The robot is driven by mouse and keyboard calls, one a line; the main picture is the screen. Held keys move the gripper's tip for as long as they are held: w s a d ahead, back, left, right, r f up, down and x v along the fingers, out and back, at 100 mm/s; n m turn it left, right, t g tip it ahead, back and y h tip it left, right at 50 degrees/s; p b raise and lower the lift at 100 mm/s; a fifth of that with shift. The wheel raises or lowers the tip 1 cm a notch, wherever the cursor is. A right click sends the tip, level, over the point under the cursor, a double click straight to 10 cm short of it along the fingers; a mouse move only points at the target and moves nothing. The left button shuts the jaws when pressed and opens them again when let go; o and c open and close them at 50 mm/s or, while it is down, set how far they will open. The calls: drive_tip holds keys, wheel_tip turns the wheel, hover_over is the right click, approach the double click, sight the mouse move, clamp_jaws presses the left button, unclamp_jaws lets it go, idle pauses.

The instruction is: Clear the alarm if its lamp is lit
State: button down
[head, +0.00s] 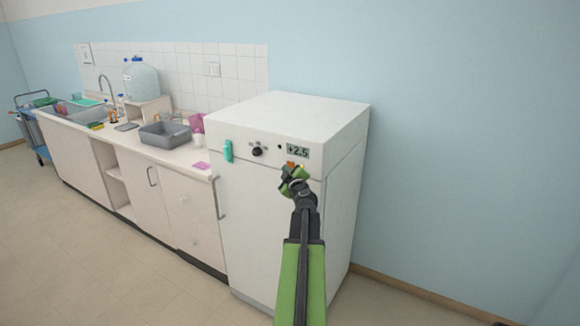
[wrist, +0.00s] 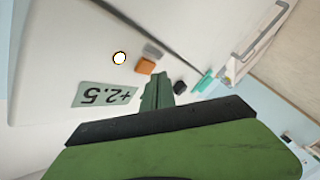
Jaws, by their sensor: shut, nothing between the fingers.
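A white fridge cabinet (head: 283,235) stands at the counter's right end. Its front panel has a display (head: 297,151) reading +2.5, which is upside down in the wrist view (wrist: 105,95). A small round lamp (wrist: 119,58) looks lit, white with a yellowish rim. Beside it are an orange button (wrist: 146,66) and a grey piece (wrist: 152,50). In the head view the orange button (head: 290,164) shows just above my gripper (head: 291,173). My gripper is shut and empty in front of the panel, its tip (wrist: 157,86) close to the orange button. I cannot tell if they touch.
A black knob (head: 257,151) and a teal item (head: 228,151) are on the fridge front, left of the display. A door handle (head: 218,198) sticks out lower down. The counter at left holds a grey basin (head: 165,136). Floor in front is clear.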

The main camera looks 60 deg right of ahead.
drive_tip(key=shift+d, duration=0.4)
drive_tip(key=shift+d, duration=0.3)
idle(0.5)
drive_tip(key=shift+a, duration=0.75)
drive_tip(key=a, duration=0.5)
idle(0.4)
idle(0.6)
